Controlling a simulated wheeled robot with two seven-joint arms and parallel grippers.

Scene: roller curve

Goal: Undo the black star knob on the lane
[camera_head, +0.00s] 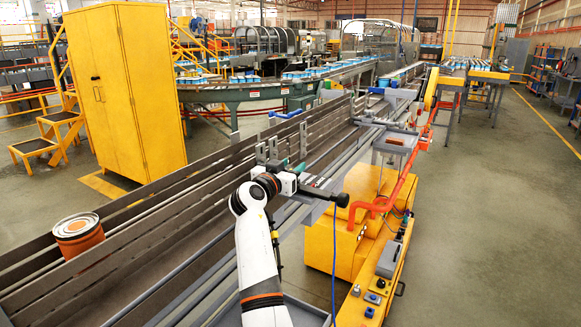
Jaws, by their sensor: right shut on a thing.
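My right arm comes up from the bottom middle, and its white and black gripper (322,193) is at the outer side rail of the lane (190,240). The black star knob (342,200) is a small dark shape at the right end of the gripper, which is shut on it. The fingers are small and dark, so the knob's outline and how far it is turned cannot be made out. My left gripper is not in view.
An orange can (78,236) stands in the lane at the left. A yellow cabinet (135,90) stands behind it. A yellow machine housing (345,240) and a red pipe (405,178) lie right of the gripper. A blue cable hangs below. Open floor is at the right.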

